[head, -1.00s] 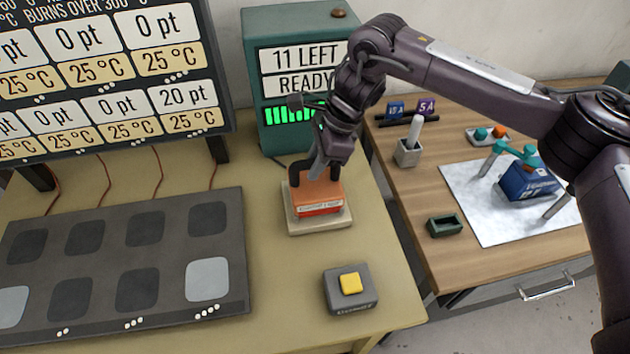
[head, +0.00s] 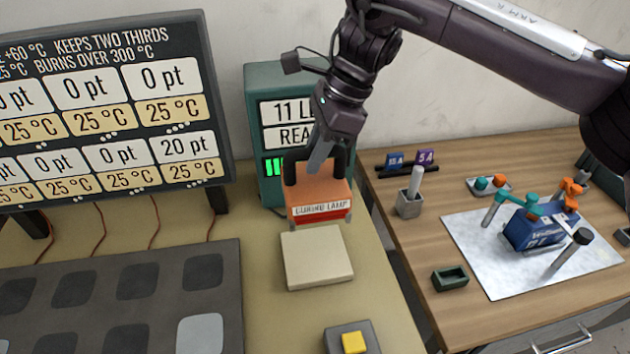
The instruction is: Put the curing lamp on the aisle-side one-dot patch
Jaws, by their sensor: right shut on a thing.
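The curing lamp (head: 318,194) is an orange block with a red lower band, a white "CURING LAMP" label and a black handle. My right gripper (head: 320,162) is shut on the handle from above. It holds the lamp in the air above and behind a cream pad (head: 316,262), which is now bare. The mat's near edge and dot marks are out of frame. My left gripper is not in view.
A scoreboard (head: 100,110) stands behind the mat, and a green READY box (head: 264,110) stands behind the lamp. A grey box with a yellow button (head: 353,342) is at the near edge. A wooden bench (head: 415,255) with tools is at the right.

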